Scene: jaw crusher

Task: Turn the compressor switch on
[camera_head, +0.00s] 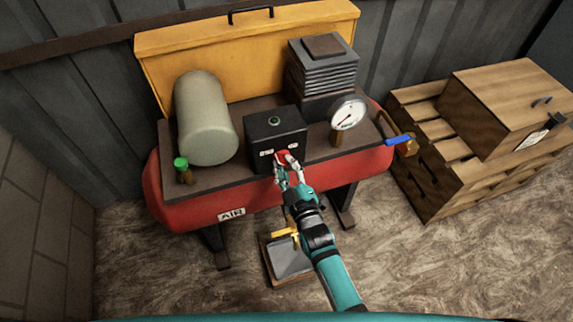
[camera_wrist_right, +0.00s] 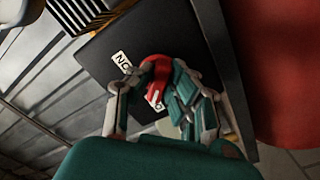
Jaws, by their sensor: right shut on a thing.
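The compressor (camera_head: 185,205) is a red tank with a dark top plate against the back wall. A red switch knob (camera_head: 283,156) is on the box's front, between two white labels. My right gripper (camera_head: 288,165) is shut on the red knob. In the right wrist view the fingers close around the red knob (camera_wrist_right: 158,66); a label there reads "ON" (camera_wrist_right: 123,62), and the other label is partly hidden. My left gripper is not in view.
A pressure gauge (camera_head: 348,113) and a blue-handled valve (camera_head: 398,140) are right of the box. A grey cylinder (camera_head: 205,120) and green-capped fitting (camera_head: 182,165) are left. A wooden crate (camera_head: 510,105) on pallets stands at right. A grey tray (camera_head: 288,260) lies below.

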